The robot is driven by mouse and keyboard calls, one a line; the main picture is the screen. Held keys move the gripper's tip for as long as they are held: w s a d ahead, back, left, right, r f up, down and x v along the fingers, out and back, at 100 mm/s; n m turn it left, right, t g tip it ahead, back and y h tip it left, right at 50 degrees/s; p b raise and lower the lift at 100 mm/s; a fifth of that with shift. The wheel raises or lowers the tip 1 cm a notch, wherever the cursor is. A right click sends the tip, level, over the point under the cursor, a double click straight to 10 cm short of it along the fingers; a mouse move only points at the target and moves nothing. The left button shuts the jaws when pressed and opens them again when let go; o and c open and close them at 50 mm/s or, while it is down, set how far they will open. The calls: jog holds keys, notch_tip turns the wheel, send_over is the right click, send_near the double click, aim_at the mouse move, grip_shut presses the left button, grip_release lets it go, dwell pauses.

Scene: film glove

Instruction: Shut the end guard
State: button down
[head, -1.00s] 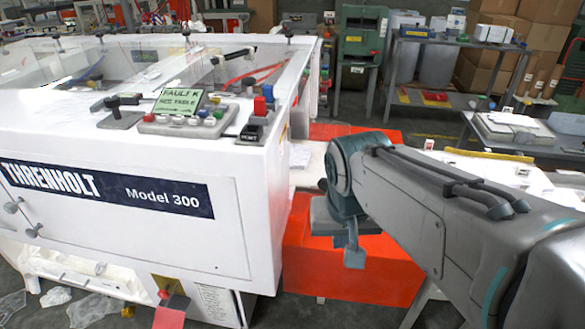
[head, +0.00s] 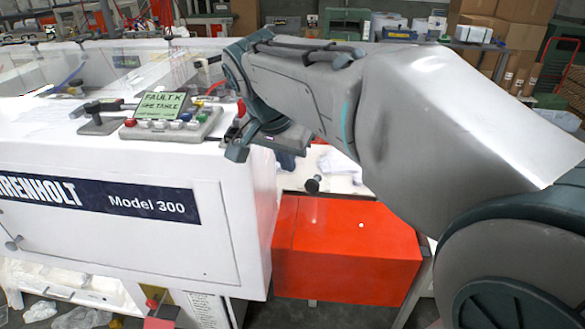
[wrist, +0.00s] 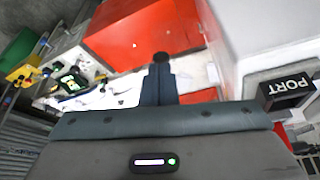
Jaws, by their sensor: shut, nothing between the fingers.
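An orange-red housing (head: 350,255), perhaps the end guard, adjoins the right end of the white machine (head: 120,180). It also shows in the wrist view (wrist: 150,25); I cannot tell how it is hinged. A dark round knob (head: 313,184) stands just above its top edge in the head view. My gripper (head: 237,152) is by the machine's top right corner, next to the control panel, mostly hidden by my wrist. In the wrist view my gripper's fingers (wrist: 159,88) are shut and empty. A dark round knob (wrist: 161,58) appears just beyond them; contact is unclear.
The control panel (head: 170,124) with buttons and a small display is close to my gripper. A dark block marked PORT (wrist: 290,88) is at the right in the wrist view. Shelves and boxes (head: 515,45) stand behind.

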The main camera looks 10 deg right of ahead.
send_near(306, 186)
jog(key=s+f, duration=0.3)
jog(key=f, duration=0.3)
jog(key=shift+w+d+f+p, duration=0.2)
jog(key=shift+w+d, duration=0.1)
jog(key=shift+w, duration=0.3)
jog(key=shift+w+d+f+p, duration=0.15)
jog(key=shift+w+d, duration=0.1)
jog(key=shift+w, duration=0.3)
jog(key=shift+w+d+f+p, duration=0.2)
jog(key=shift+w+d, duration=0.1)
jog(key=shift+w, duration=0.3)
